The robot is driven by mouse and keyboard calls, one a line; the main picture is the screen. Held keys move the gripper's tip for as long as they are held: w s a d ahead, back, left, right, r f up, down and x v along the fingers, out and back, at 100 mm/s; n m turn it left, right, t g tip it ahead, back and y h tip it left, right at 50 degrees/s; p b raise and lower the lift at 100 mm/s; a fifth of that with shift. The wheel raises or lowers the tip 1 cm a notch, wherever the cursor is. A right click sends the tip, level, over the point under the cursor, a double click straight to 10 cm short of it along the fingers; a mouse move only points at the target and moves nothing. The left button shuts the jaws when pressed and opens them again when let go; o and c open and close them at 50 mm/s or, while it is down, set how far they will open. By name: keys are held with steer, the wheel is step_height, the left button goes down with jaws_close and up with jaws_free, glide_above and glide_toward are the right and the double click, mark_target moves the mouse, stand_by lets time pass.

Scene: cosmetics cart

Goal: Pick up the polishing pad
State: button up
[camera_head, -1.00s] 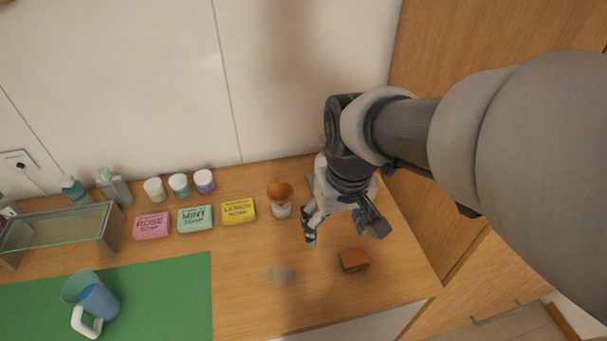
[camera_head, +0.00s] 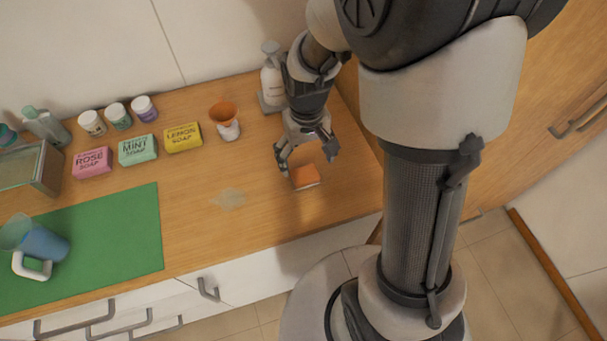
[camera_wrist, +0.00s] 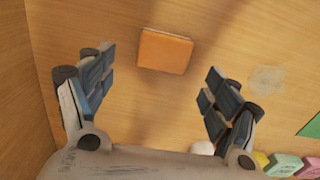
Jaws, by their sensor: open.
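The polishing pad (camera_head: 305,177) is a small orange block with a pale underside, lying flat on the wooden counter near its front right part. In the wrist view the pad (camera_wrist: 165,50) lies beyond the fingertips, between the lines of the two fingers. My gripper (camera_head: 307,164) is open and empty, above and just behind the pad. In the wrist view my gripper (camera_wrist: 158,82) has its fingers spread wide, with nothing between them. I cannot tell the exact height of the fingers above the counter.
A pale smudge (camera_head: 228,198) marks the counter left of the pad. Behind it stand an orange-topped cup (camera_head: 224,121), a pump bottle (camera_head: 271,77) and a yellow lemon soap (camera_head: 183,137). A green mat (camera_head: 95,243) lies left. The wood around the pad is clear.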

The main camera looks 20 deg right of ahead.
mark_target(305, 174)
steer(key=f, duration=0.1)
steer(key=f+b, duration=0.1)
steer(key=f, duration=0.1)
steer(key=f+b, duration=0.1)
steer(key=f, duration=0.1)
steer(key=shift+s+a+f, duration=0.15)
steer(key=shift+s+a, duration=0.05)
steer(key=shift+s, duration=0.15)
steer(key=shift+f+b, duration=0.35)
steer(key=shift+f, duration=0.1)
steer(key=shift+r, duration=0.1)
steer(key=shift+c, duration=0.2)
steer(key=c, duration=1.1)
